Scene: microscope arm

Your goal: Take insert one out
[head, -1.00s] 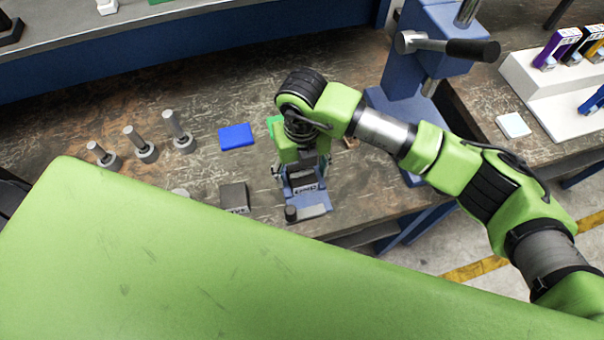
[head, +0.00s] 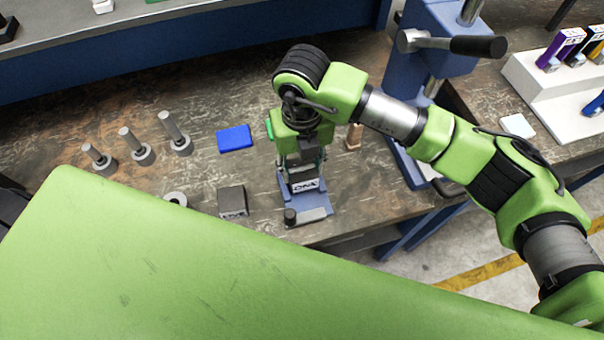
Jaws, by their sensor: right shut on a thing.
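Insert one (head: 306,186) is a dark block with a white label on its front; the small lettering looks like "ONE". It is at the blue fixture (head: 312,201) near the bench's front edge. My right gripper (head: 303,168) points down and is shut on the insert from above. The gripper hides the insert's upper part. I cannot tell whether the insert's bottom is clear of the fixture. My left gripper is not in view.
A dark labelled block (head: 232,201) and a grey ring (head: 175,198) lie to the left. A blue block (head: 234,138) and several grey pegs (head: 135,148) stand behind them. A blue press (head: 432,70) stands to the right.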

